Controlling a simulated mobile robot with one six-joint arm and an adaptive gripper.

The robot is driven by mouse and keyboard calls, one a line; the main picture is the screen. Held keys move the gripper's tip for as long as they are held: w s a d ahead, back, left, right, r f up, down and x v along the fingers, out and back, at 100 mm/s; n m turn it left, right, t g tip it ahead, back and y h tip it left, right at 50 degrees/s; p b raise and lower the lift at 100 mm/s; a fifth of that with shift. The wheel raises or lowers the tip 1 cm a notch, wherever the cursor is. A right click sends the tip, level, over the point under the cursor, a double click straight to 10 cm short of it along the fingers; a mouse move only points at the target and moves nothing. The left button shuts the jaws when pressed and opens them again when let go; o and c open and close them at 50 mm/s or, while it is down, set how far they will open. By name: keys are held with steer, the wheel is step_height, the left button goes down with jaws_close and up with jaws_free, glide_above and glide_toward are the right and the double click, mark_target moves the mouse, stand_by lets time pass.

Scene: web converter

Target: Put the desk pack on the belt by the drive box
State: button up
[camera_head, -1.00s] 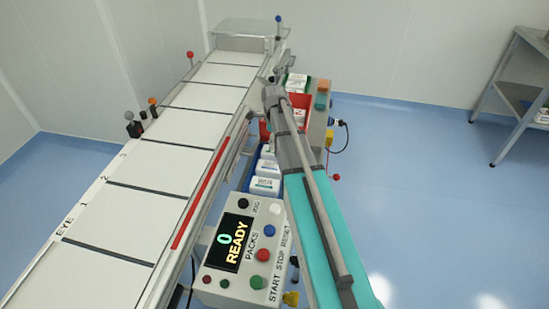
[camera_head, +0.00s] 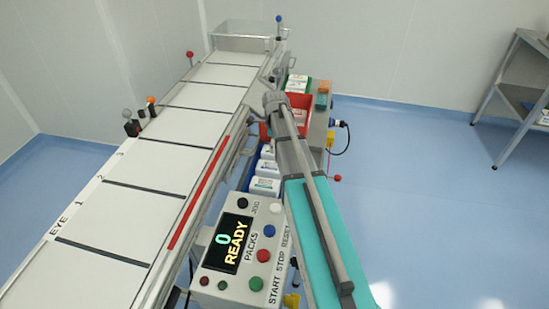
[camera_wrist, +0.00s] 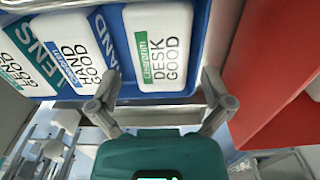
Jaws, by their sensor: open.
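The desk pack (camera_wrist: 160,45), white with a green stripe and the words "DESK GOOD", lies in a blue tray (camera_wrist: 185,93) in the wrist view. My gripper (camera_wrist: 162,78) is open and empty, its fingers spread at the pack's near edge; I cannot tell whether they touch it. In the head view the blue tray (camera_head: 248,180) holds white packs beside the belt, and my gripper's fingers are hidden behind the arm. The belt (camera_head: 185,125) is white with dark cross bars and carries no pack. I cannot tell for sure which housing is the drive box.
Other packs (camera_wrist: 88,45) lie left of the desk pack. A red bin (camera_wrist: 285,70) stands close on the right. A control box (camera_head: 240,250) reads "0 READY". A clear-sided bin (camera_head: 245,36) stands at the belt's far end. A shelf (camera_head: 520,95) is at the right.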

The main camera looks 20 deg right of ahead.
steer(key=shift+f+b, duration=1.1)
steer(key=shift+f, duration=0.25)
steer(key=c, duration=1)
steer(key=shift+c, duration=0.2)
steer(key=shift+r, duration=0.15)
steer(key=shift+r+p, duration=0.85)
steer(key=shift+p, duration=0.2)
steer(key=s+d+r+p, duration=0.1)
steer(key=s+r+p, duration=1)
steer(key=s, duration=0.3)
